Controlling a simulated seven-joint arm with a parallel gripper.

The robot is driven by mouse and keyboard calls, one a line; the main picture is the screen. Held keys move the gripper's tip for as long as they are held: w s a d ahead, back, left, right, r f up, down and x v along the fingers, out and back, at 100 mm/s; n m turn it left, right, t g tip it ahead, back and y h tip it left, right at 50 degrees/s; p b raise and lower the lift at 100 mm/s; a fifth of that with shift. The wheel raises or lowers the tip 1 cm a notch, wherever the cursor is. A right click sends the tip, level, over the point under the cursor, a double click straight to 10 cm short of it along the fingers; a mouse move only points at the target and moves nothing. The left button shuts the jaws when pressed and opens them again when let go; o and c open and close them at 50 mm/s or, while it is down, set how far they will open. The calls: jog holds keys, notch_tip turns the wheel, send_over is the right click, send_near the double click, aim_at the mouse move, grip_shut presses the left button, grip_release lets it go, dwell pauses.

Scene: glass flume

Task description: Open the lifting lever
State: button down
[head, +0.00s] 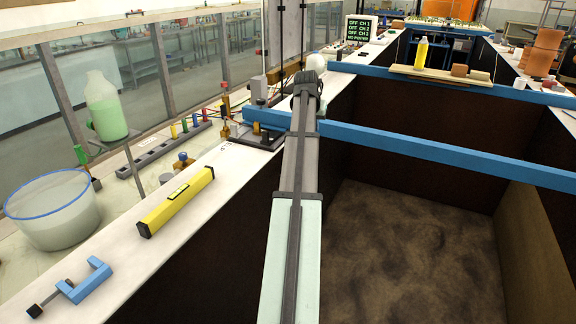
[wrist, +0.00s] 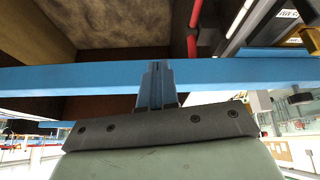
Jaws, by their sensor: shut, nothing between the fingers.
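My gripper (wrist: 158,68) shows in the wrist view with its fingers together and empty, in front of a blue crossbeam (wrist: 60,78). I cannot tell whether the fingers touch the beam. In the head view my arm reaches away over the left rim of the flume and hides the gripper's fingers. I cannot make out the lifting lever for certain in either view. A dark fitting with brass parts (head: 258,135) sits on the left rim at the end of the near blue crossbeam (head: 420,148), left of my arm.
A yellow level (head: 177,200), a blue clamp (head: 84,282) and a tub (head: 54,212) lie at the left. A green bottle (head: 105,108) stands behind them. A red pole (wrist: 194,30) shows beyond the beam in the wrist view. The flume pit is open at right.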

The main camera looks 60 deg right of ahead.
jog(key=w+a+f+n+t+y, duration=0.2)
jog(key=w+a+n+y, duration=0.35)
jog(key=n, duration=1.05)
jog(key=f, duration=0.4)
jog(key=w+a+f, duration=0.1)
jog(key=f, duration=0.8)
jog(key=shift+w+a+f, duration=0.1)
jog(key=shift+w+a, duration=0.05)
jog(key=shift+w, duration=0.15)
notch_tip(320, 180, down, 10)
jog(key=h, duration=0.4)
jog(key=shift+d+n, duration=0.2)
jog(key=shift+n, duration=0.1)
jog(key=shift+r, duration=0.2)
